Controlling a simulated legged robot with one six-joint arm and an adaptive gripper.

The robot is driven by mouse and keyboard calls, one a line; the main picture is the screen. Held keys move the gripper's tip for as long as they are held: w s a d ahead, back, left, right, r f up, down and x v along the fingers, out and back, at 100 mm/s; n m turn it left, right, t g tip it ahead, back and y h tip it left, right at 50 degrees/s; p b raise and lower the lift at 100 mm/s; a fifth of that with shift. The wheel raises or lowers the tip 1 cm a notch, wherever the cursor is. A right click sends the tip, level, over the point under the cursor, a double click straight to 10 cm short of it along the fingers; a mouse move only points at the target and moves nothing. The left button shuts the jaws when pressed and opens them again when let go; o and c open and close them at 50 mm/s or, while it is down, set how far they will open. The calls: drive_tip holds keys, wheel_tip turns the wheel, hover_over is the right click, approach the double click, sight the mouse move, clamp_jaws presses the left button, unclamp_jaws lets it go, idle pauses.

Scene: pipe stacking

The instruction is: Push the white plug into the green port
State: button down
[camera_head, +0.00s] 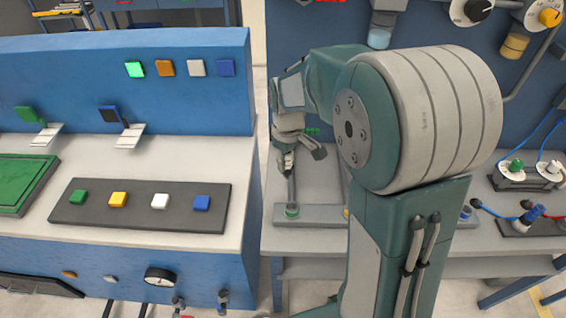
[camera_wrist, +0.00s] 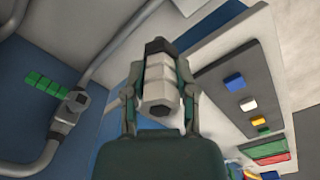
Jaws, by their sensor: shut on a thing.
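My gripper (camera_head: 301,154) hangs above the grey bench at the middle, left of my large arm joint. In the wrist view its two fingers (camera_wrist: 159,97) are shut on a pale, segmented piece (camera_wrist: 158,72) with a dark end. I cannot tell whether this is the white plug. A green fitting (camera_head: 515,166), possibly the green port, stands on a dark-edged block at the right, far from my gripper. A white fitting (camera_head: 553,167) is beside it on the same block. The lower part of my arm hides part of the bench.
A blue-and-white console (camera_head: 150,215) with coloured buttons fills the left. The button panel (camera_wrist: 235,88) shows in the wrist view. A grey strip (camera_head: 310,214) with upright rods lies on the bench below my gripper. A blue plug (camera_head: 532,213) and cables are at the right.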

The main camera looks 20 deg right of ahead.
drive_tip(key=s+r+n, duration=0.4)
drive_tip(key=s, duration=0.1)
drive_tip(key=shift+n, duration=0.4)
drive_tip(key=f, duration=0.8)
drive_tip(key=shift+s+a+f, duration=0.25)
drive_tip(key=shift+s+f, duration=0.1)
drive_tip(key=shift+s, duration=0.05)
drive_tip(key=shift+d, duration=0.15)
drive_tip(key=shift+f, duration=1.55)
idle(0.7)
drive_tip(key=shift+c, duration=1.7)
unclamp_jaws()
